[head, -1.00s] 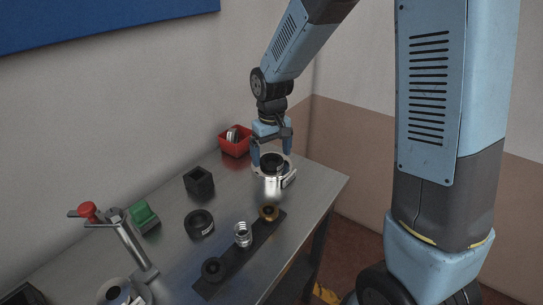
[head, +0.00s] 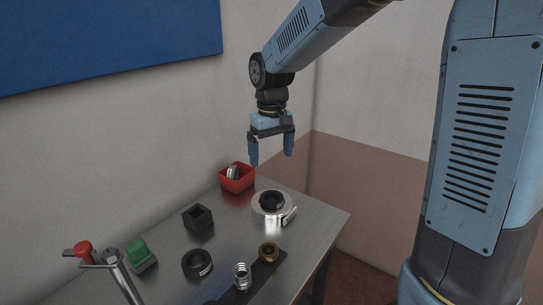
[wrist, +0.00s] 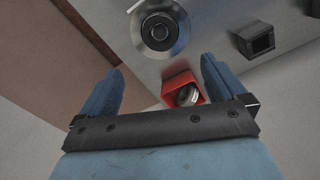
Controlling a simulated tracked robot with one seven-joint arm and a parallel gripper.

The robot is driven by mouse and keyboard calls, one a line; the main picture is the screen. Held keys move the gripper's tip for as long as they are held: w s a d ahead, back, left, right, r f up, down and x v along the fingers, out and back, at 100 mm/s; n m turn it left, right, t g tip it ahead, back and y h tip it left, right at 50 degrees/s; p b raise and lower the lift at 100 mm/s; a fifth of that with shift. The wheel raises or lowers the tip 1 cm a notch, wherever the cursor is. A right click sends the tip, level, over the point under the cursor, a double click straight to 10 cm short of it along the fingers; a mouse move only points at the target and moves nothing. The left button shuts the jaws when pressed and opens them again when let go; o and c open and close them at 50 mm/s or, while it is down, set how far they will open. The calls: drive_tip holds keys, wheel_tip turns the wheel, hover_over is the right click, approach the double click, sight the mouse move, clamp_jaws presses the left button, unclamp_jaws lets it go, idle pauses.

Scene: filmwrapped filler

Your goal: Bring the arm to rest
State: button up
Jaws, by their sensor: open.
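My gripper (head: 271,158) is open and empty, raised above the far end of the metal table (head: 318,222) in the head view. Its two blue fingers point down and stand well apart. They also show in the wrist view (wrist: 160,88), with nothing between them. Below the gripper, a black ring-shaped part (head: 271,201) sits on a round silver fixture (head: 258,211). The fixture is apart from the fingers. The same black part shows at the top of the wrist view (wrist: 160,31).
A red bin (head: 236,187) holding silver pieces stands behind the fixture. A black square block (head: 198,217), a black ring (head: 197,264), a green-topped part (head: 137,250), a metal coil (head: 242,276), a brass ring (head: 268,252) and a red-knobbed lever (head: 84,249) stand nearer. The air around my gripper is clear.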

drive_tip(key=s+d+r+m+t, duration=0.2)
drive_tip(key=s+d+r, duration=0.2)
drive_tip(key=s+d, duration=0.5)
drive_tip(key=s+d+r+m+t, duration=0.3)
drive_tip(key=s+d+r, duration=0.2)
drive_tip(key=s+d, duration=0.4)
drive_tip(key=shift+s+d+t, duration=0.3)
drive_tip(key=shift+s, duration=0.8)
